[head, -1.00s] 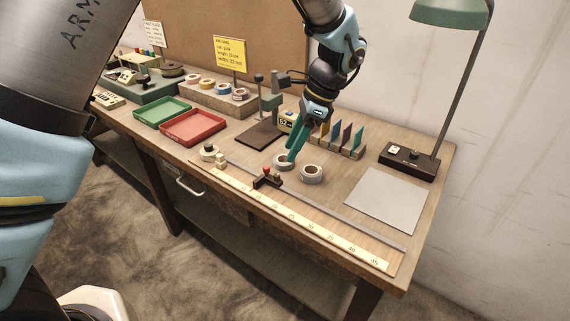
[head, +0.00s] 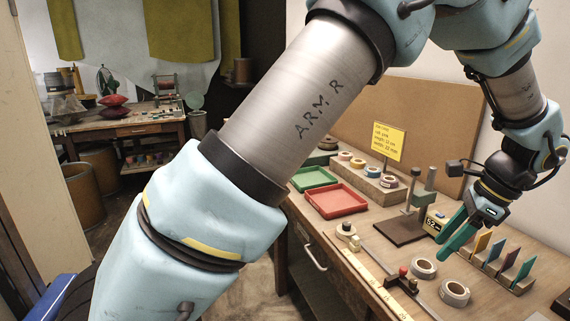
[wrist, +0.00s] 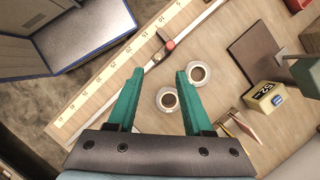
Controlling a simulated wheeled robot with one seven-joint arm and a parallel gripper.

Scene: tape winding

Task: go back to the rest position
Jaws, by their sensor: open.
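My gripper (head: 446,238) is open, with two green fingers apart and nothing between them. It hangs over the right part of the workbench (head: 385,245), beside a small yellow box marked 52 (head: 434,222). In the wrist view my gripper (wrist: 159,78) points over the bench, with bare wood and the scale strip beyond the fingertips. Two rolls of tape, one pale (head: 423,268) and one greyish (head: 455,293), stand on the bench apart from the fingers.
Coloured upright cards (head: 494,252) stand close to the right of my gripper. A dark stand base (head: 398,231), a red tray (head: 337,203), a green tray (head: 312,178) and a yellow sign (head: 387,143) are farther left. A ruler (wrist: 110,72) runs along the front edge.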

